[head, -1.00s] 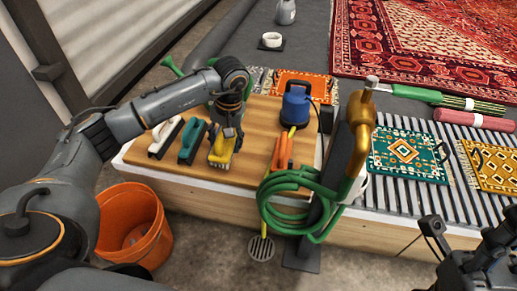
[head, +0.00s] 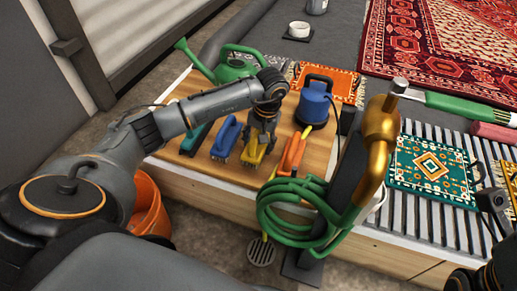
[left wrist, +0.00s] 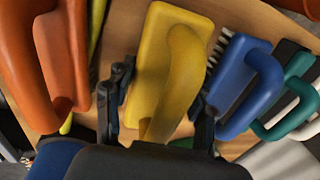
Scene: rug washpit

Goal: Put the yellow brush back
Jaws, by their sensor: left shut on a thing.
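The yellow brush (head: 252,153) is at the wooden board's front part, between the blue brush (head: 226,138) and the orange tool (head: 291,156). My left gripper (head: 262,135) is shut on it from above. In the left wrist view the yellow brush (left wrist: 160,60) lies between the two fingers, with the blue brush (left wrist: 243,85) close on the right and the orange tool (left wrist: 62,55) on the left. I cannot tell whether its bristles touch the board. My right gripper (head: 492,240) shows only partly at the right edge; its jaws are unclear.
A teal brush (head: 194,137) stands left of the blue one. A blue corded device (head: 314,103) and a green watering can (head: 228,68) are behind. A coiled green hose (head: 295,213) on a dark post stands right of the board. An orange bucket (head: 150,208) is on the floor.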

